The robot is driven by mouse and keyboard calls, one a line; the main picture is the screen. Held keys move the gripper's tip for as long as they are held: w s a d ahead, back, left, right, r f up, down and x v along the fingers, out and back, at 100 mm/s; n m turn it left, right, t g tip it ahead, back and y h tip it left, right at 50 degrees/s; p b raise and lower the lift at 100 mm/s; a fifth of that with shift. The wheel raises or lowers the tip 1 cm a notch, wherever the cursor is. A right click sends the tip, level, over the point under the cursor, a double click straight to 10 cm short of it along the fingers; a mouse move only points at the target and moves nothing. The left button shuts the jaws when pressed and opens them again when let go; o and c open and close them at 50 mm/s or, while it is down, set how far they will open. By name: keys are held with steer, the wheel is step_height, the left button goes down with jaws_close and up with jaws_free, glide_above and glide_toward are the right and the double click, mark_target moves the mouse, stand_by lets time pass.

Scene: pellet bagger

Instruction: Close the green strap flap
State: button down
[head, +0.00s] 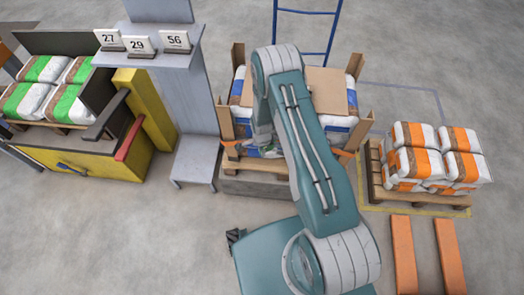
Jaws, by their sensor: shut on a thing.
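I cannot make out a green strap flap in the head view. My teal arm reaches over a wooden-posted crate (224,120) in the middle and hides much of it. Only a grey part of my gripper (262,137) shows beside the arm, low inside the crate. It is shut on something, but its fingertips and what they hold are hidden. An orange flap (232,147) sticks out at the crate's front left corner and another orange flap (343,156) at its front right. A brown cardboard sheet (327,92) lies on white and blue bags in the crate.
A grey stand (186,105) with number signs 27, 29 and 56 is left of the crate. Farther left, a yellow bench (115,168) stands by green-striped bags (45,68). Orange-striped bags (422,160) fill a pallet at right. Orange forks (403,255) lie in front; floor at lower left is clear.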

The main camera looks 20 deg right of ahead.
steer(key=shift+w+m, duration=0.5)
steer(key=shift+m, duration=0.6)
steer(key=c, duration=0.6)
jaws_free()
steer(key=shift+c, duration=0.2)
